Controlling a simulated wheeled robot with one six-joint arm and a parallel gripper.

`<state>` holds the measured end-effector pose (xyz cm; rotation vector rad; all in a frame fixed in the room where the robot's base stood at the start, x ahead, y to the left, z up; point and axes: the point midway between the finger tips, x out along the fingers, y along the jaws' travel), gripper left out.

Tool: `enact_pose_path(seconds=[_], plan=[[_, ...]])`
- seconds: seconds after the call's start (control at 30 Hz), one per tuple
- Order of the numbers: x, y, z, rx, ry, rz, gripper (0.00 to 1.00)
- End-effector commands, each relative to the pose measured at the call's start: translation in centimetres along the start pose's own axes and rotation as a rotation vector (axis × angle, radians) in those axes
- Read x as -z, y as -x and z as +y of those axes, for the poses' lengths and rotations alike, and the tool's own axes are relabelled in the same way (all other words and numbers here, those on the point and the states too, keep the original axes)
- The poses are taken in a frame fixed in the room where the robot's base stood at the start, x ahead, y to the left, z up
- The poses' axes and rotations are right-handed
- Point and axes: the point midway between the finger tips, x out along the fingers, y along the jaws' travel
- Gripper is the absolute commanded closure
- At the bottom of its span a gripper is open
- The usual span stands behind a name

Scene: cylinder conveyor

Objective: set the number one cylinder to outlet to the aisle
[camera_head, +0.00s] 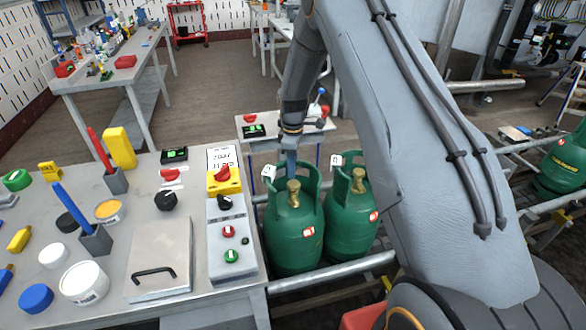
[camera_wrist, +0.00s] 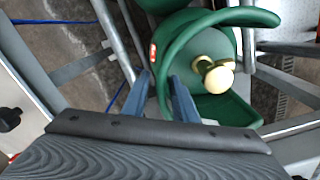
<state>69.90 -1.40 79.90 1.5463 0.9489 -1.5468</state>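Two green gas cylinders stand upright side by side at the conveyor in the head view: a left one (camera_head: 294,235) and a right one (camera_head: 350,222). Each has a collar, a brass valve, a red-and-white label and a small white tag; I cannot read the tag numbers. My gripper (camera_head: 291,160) points down over the left cylinder's collar. In the wrist view, my gripper's blue fingers (camera_wrist: 160,78) are apart, with the green collar (camera_wrist: 168,65) running between their tips. Whether they touch it is unclear. The brass valve with its cream knob (camera_wrist: 218,79) lies to the right of the fingers.
A grey workbench (camera_head: 200,300) with a control box (camera_head: 229,235), pots and tools is left of the cylinders. Metal rails (camera_head: 340,271) run in front of them. Another green cylinder (camera_head: 562,165) is at the far right. A small stand (camera_head: 245,120) is behind.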

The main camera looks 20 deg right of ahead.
Motion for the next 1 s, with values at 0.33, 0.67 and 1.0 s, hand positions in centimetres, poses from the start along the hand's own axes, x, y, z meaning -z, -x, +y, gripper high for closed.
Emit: enact_pose_path(seconds=[0.33, 0.67, 1.0], plan=[[0.01, -1.34, 0.01, -0.001, 0.000, 0.000, 0.74], [0.00, -1.31, 0.01, -0.001, -0.001, 0.000, 1.00], [0.03, -1.26, 0.06, -0.002, -0.001, 0.001, 1.00]])
